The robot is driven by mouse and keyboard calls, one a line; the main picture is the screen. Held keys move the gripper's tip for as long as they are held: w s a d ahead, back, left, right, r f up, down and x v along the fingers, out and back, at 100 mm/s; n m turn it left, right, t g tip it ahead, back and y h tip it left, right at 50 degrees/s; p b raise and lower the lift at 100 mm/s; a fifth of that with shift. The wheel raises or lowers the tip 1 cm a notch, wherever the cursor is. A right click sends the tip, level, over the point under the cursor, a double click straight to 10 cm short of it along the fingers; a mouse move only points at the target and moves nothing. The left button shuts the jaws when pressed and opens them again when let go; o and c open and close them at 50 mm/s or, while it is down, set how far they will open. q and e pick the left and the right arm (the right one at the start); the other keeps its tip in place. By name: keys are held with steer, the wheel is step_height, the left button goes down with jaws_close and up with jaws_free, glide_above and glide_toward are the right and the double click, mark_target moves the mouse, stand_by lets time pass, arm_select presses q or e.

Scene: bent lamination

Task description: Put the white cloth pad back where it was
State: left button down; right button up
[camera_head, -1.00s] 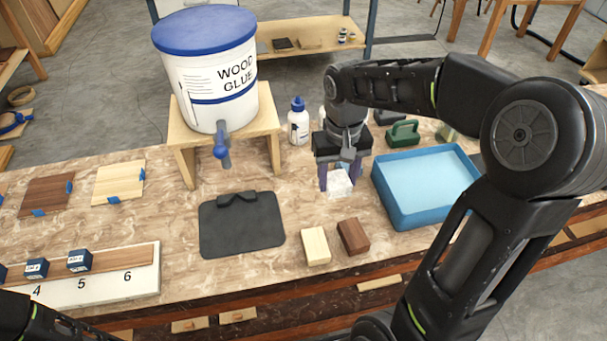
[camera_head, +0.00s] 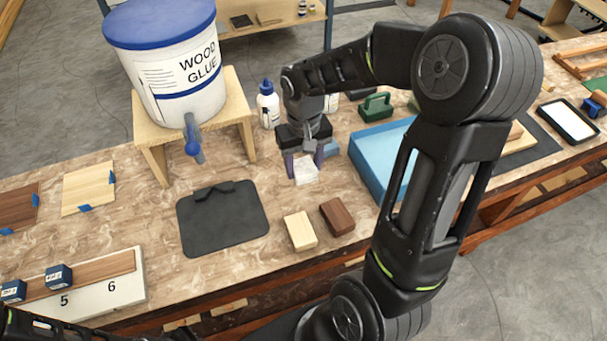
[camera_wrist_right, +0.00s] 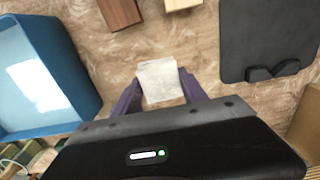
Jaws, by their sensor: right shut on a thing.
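The white cloth pad (camera_head: 306,171) is between the fingers of my right gripper (camera_head: 304,166), at or just above the worktop between the black clipboard-like mat and the blue tray. In the right wrist view the pad (camera_wrist_right: 159,80) sits between the two purple fingertips (camera_wrist_right: 160,88), which are shut on it. I cannot tell whether the pad touches the worktop. My left gripper is not in view; only a dark piece of an arm shows at the lower left corner.
A blue tray (camera_head: 360,178) stands right of the gripper. A black mat (camera_head: 222,222) lies to the left. A pale block (camera_head: 300,231) and a brown block (camera_head: 337,217) lie in front. A glue bucket (camera_head: 172,75) on a wooden stand (camera_head: 241,105) and a glue bottle (camera_head: 267,105) stand behind.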

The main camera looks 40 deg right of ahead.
mark_target(304, 176)
steer(key=shift+f, duration=0.25)
steer(key=shift+f, duration=1.9)
steer(key=shift+f, duration=0.1)
steer(key=o, duration=1.2)
step_height(304, 176, up, 12)
steer(key=shift+r+b, duration=0.15)
steer(key=shift+b, duration=0.25)
steer(key=shift+s, duration=0.1)
